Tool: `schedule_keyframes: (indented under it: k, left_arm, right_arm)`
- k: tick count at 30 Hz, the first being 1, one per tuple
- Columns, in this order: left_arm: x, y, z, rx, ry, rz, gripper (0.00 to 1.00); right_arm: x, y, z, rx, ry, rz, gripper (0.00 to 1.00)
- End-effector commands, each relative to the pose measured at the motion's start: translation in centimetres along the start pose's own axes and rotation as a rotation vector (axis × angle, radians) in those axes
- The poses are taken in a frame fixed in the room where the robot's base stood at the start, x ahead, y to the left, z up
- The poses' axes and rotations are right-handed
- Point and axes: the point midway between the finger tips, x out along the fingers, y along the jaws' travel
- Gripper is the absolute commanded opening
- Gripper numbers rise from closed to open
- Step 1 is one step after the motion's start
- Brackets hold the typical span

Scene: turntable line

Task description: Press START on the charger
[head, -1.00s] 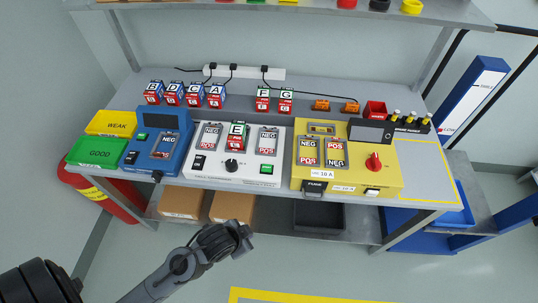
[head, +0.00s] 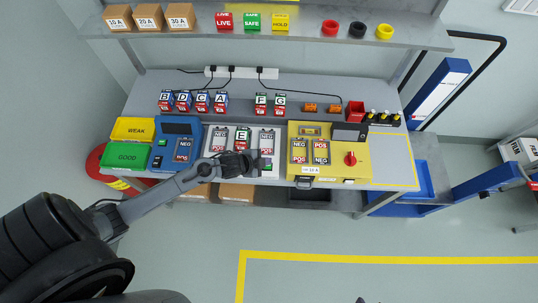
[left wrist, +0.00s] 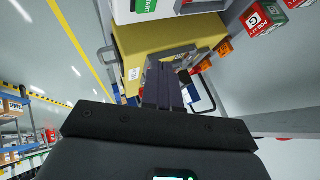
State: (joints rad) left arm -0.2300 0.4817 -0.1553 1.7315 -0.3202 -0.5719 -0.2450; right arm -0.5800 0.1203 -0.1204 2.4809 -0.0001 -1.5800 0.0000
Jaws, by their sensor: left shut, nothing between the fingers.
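The white charger (head: 226,172) stands in the middle of the bench, with battery E (head: 242,140) upright in its middle bay. Its outer bays, marked NEG and POS, look empty. Its green START button (head: 267,164) is at the front right of the panel; in the left wrist view the START button (left wrist: 146,5) is cut by the top edge. My left gripper (head: 250,163) is shut and empty, over the charger's front, just left of the button. It also shows in the left wrist view (left wrist: 167,68). I cannot tell whether it touches the panel. My right gripper is not in view.
A yellow unit (head: 340,168) with a red knob stands right of the charger, and a blue tester (head: 178,143) left of it. Several lettered batteries (head: 203,101) stand behind. GOOD (head: 126,157) and WEAK (head: 133,130) trays are at the left. A shelf (head: 290,36) hangs above the bench.

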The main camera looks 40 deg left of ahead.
Motion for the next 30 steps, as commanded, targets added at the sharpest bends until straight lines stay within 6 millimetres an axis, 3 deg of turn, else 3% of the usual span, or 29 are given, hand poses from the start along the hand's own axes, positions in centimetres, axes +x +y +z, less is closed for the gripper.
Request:
schedule_keyframes:
  k: [1,9,30]
  left_arm:
    - [-0.9,-1.1,-0.5,0.013,0.007,0.0,0.0]
    - [-1.4,-2.7,-0.6,0.052,0.037,0.0,0.0]
    - [-0.7,-2.4,-0.1,0.056,0.04,0.0,0.0]
  right_arm:
    - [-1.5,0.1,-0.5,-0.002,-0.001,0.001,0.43]
    - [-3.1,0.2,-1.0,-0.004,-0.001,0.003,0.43]
    - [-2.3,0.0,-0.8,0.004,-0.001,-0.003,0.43]
